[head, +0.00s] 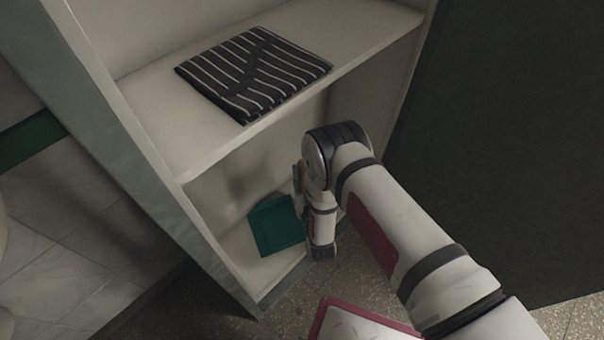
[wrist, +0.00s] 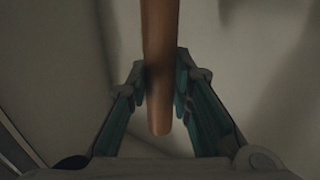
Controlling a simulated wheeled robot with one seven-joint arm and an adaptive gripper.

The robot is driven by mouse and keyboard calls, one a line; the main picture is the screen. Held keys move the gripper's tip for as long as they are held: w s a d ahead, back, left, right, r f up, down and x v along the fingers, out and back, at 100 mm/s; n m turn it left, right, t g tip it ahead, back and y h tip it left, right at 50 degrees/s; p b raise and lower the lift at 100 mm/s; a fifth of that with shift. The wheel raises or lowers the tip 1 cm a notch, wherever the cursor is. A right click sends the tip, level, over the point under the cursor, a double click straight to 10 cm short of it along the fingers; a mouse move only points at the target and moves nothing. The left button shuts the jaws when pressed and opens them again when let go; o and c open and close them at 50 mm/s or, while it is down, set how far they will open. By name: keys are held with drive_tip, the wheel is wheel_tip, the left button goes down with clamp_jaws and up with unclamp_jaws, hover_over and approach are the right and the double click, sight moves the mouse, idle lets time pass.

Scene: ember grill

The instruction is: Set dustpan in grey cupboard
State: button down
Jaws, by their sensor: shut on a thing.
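The green dustpan (head: 275,227) is inside the lower compartment of the grey cupboard (head: 127,165), over its bottom board. I cannot tell whether the pan touches the board. Its brown handle (wrist: 160,30) fills the middle of the wrist view. My gripper (wrist: 160,88) is shut on this handle, one finger on each side, with the handle's end showing between them. In the head view, my wrist hides most of the handle and part of the gripper at the compartment's open front.
A folded dark striped cloth (head: 254,72) lies on the shelf above. The shelf edge (head: 215,164) is just over the dustpan and close to my wrist. A dark panel (head: 505,130) stands to the right. Speckled floor (head: 290,305) shows in front.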

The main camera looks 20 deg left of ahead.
drive_tip(key=shift+f, duration=0.1)
drive_tip(key=c, duration=1.4)
unclamp_jaws()
drive_tip(key=shift+o, duration=0.3)
drive_tip(key=shift+f, duration=0.15)
drive_tip(key=v, duration=1.2)
